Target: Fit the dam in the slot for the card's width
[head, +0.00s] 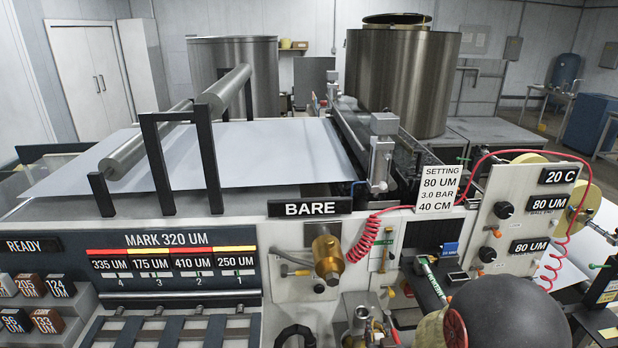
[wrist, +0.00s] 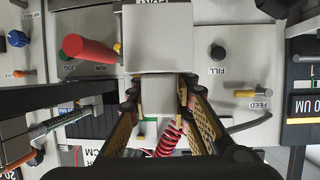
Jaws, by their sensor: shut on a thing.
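In the wrist view my gripper (wrist: 158,90) is shut on a pale grey block, which I take to be the dam (wrist: 158,38). Its narrow part sits between the fingers and its wide flat part extends beyond the fingertips. The gripper is over a light panel. In the head view I cannot make out the gripper or the dam. The setting card (head: 438,188) stands upright at the machine's front edge and reads 80 UM, 3.0 BAR, 40 CM. The coating head (head: 381,150) is behind it, beside the white web (head: 270,155). I cannot pick out the width slots.
A red handle (wrist: 88,50) projects beside the held block in the wrist view. A FILL knob (wrist: 217,52) and a yellow FEED knob (wrist: 250,93) are on the other side. Red coiled hose (head: 366,243) and a brass valve (head: 327,258) project at the machine's front.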

